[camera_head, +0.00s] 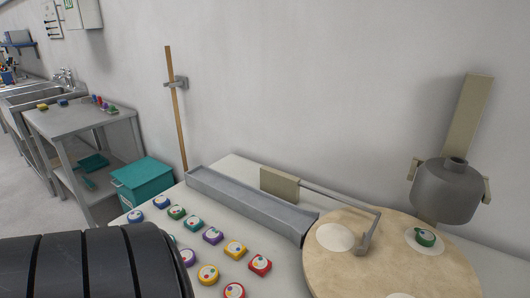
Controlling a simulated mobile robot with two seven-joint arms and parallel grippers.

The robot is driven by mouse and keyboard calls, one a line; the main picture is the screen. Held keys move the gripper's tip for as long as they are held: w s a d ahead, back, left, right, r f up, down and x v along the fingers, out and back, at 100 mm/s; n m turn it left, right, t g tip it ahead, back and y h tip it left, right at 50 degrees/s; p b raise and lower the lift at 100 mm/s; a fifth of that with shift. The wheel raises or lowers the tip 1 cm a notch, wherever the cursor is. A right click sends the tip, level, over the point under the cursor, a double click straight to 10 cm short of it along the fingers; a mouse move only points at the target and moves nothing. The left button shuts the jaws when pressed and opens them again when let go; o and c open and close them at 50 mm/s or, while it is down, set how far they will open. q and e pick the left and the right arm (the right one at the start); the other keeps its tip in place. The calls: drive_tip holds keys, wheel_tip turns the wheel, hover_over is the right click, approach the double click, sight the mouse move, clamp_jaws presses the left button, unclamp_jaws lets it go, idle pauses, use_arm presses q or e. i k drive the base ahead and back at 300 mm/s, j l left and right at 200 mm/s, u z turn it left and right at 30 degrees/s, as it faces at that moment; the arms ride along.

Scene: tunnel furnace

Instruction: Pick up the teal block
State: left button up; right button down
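A teal block (193,222) with a white round top bearing coloured dots sits on the light table, in a row between a green block (176,212) and a purple block (213,236). Nothing touches it that I can see. A bit of another teal-looking block (172,239) shows at the edge of a large black ribbed body, which hides the rest of it. Neither of my grippers is in view.
The black ribbed body (90,265) fills the lower left. Several blue, yellow, red and purple blocks stand close by. A grey trough (245,203) lies behind them. A round wooden disc (325,265) with a green piece (425,238) is at right. A teal bin (143,180) stands behind left.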

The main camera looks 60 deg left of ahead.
sight(193, 223)
drive_tip(key=u, duration=2.45)
drive_tip(key=z, duration=1.4)
drive_tip(key=u, duration=1.4)
drive_tip(key=i+j+z, duration=0.1)
drive_tip(key=j, duration=0.2)
drive_tip(key=i+j+z, duration=0.15)
drive_tip(key=j, duration=0.15)
